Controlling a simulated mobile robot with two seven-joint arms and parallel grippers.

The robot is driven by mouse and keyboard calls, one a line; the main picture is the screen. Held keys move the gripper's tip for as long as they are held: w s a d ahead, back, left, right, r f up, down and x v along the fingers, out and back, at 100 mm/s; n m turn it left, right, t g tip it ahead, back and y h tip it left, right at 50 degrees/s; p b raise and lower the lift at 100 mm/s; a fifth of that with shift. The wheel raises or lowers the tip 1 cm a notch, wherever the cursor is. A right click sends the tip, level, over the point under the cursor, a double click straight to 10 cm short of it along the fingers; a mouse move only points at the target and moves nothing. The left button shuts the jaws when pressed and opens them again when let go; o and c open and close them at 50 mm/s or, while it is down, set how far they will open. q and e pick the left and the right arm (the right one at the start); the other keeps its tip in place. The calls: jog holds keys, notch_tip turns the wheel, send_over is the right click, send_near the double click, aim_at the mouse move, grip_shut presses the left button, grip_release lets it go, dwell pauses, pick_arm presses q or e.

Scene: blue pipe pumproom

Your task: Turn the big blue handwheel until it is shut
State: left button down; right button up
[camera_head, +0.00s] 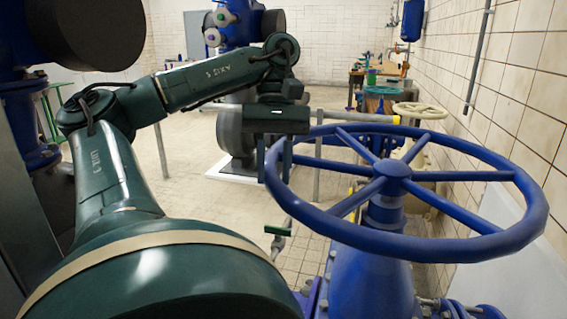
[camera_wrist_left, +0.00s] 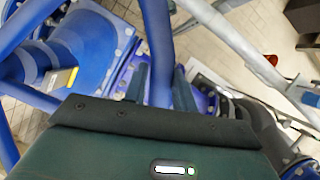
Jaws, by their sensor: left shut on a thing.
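The big blue handwheel (camera_head: 487,243) lies roughly level on its blue valve body (camera_head: 372,280), at the right of the head view. Its spokes meet at a hub in the middle. My left gripper (camera_head: 278,165) comes in from the left and is shut on the wheel's rim at its left side. In the left wrist view the blue rim (camera_wrist_left: 158,45) passes between the two dark fingers of the left gripper (camera_wrist_left: 158,88). The gripper hides a short piece of the rim. My right gripper is not in view.
A cream handwheel (camera_head: 420,110) and a smaller green handwheel (camera_head: 381,90) stand behind the blue one. A small green handle (camera_head: 277,230) sits low beside the valve. A tiled wall (camera_head: 530,75) bounds the right side. Open floor (camera_head: 190,150) shows behind my left arm.

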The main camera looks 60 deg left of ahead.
pick_arm(q)
jog(key=shift+w+a+r+m+p, duration=0.1)
jog(key=shift+w+a+m+p, duration=0.1)
jog(key=shift+a, duration=0.2)
jog(key=shift+w+a+r+m+p, duration=0.1)
jog(key=shift+a+p, duration=0.1)
jog(key=shift+a, duration=0.2)
jog(key=shift+a+m, duration=0.25)
jog(key=shift+m, duration=0.05)
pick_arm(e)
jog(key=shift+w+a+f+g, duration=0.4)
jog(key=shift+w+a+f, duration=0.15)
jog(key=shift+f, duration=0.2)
pick_arm(q)
jog(key=shift+a, duration=0.1)
